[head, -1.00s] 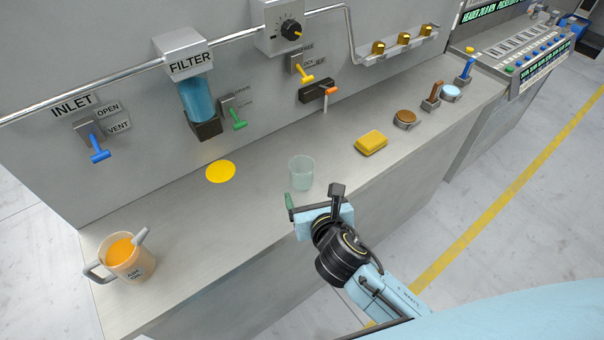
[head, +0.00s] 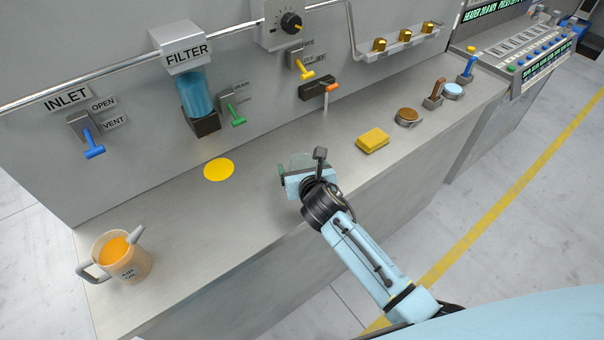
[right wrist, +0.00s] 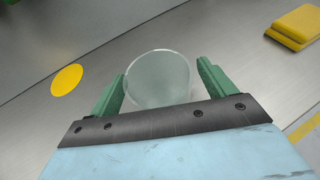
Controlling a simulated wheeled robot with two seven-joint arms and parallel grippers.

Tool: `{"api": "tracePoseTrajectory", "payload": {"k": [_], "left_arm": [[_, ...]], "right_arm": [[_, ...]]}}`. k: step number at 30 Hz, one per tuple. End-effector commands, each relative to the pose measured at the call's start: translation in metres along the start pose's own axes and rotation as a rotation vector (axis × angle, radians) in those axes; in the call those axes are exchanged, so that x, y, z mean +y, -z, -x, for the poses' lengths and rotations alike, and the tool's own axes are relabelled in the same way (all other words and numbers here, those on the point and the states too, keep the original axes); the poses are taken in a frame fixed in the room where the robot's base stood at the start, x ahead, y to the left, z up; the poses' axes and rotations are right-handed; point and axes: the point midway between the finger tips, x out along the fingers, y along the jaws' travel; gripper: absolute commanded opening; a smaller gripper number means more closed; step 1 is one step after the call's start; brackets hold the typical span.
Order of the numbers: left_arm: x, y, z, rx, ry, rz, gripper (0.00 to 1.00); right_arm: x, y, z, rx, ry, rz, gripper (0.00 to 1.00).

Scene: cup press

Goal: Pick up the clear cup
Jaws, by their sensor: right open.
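The clear cup (right wrist: 160,80) stands upright on the counter in the right wrist view, between the two green fingers of my right gripper (right wrist: 158,85). The fingers are open, one on each side of the cup, with a small gap showing near the right finger; whether the left one touches cannot be told. In the head view my right gripper (head: 297,168) covers most of the cup, and only its rim (head: 295,159) shows behind the gripper. My left gripper is not in view.
A yellow disc (head: 219,170) lies flat on the counter left of the cup. A yellow sponge-like block (head: 372,140) lies to the right. A jug of orange liquid (head: 125,258) stands at the front left. The wall behind carries a filter (head: 196,95) and several levers.

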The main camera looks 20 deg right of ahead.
Motion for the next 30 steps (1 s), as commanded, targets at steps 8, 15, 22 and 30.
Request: {"api": "tracePoseTrajectory", "payload": {"k": [8, 15, 22, 30], "left_arm": [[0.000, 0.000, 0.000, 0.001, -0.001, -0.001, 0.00], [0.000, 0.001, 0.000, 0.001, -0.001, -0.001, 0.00], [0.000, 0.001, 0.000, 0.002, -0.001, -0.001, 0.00], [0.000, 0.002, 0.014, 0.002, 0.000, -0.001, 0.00]], "right_arm": [[0.000, -0.001, 0.000, 0.000, 0.000, 0.000, 0.72], [0.000, 0.000, 0.000, 0.000, 0.000, 0.000, 0.41], [0.000, -0.001, 0.000, -0.001, 0.000, 0.000, 0.34], [0.000, -0.033, 0.013, -0.006, -0.001, 0.003, 0.34]]}}
